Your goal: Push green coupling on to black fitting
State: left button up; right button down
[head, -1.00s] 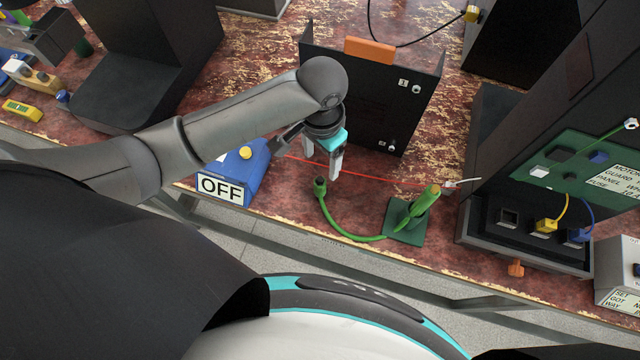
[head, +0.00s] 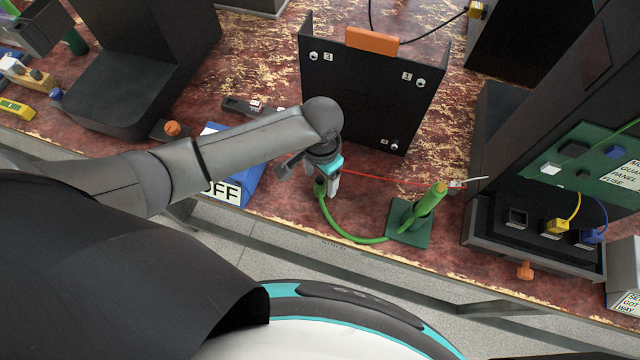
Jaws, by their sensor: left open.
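A green coupling (head: 320,187) sits at the free end of a green hose (head: 345,233), upright near the table's front edge. The hose runs right to a green upright piece (head: 428,200) on a square green base (head: 409,222). My left gripper (head: 328,187), with a teal band, points down right at the coupling and is open. I cannot tell whether the coupling is between its fingers, as the wrist hides part of it. No black fitting can be clearly picked out; a black panel (head: 365,100) behind carries small pale numbered fittings. My right gripper is not in view.
A red line (head: 385,177) crosses the table behind the hose to a pale tip. A blue box marked OFF (head: 228,190) is partly hidden by my left arm. A black machine (head: 535,235) with yellow and blue plugs stands at right.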

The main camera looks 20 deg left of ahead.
aim_at(320, 181)
pick_arm(q)
notch_tip(320, 181, down, 4)
jog(key=shift+w+a+b, duration=0.1)
jog(key=shift+b, duration=0.5)
grip_shut()
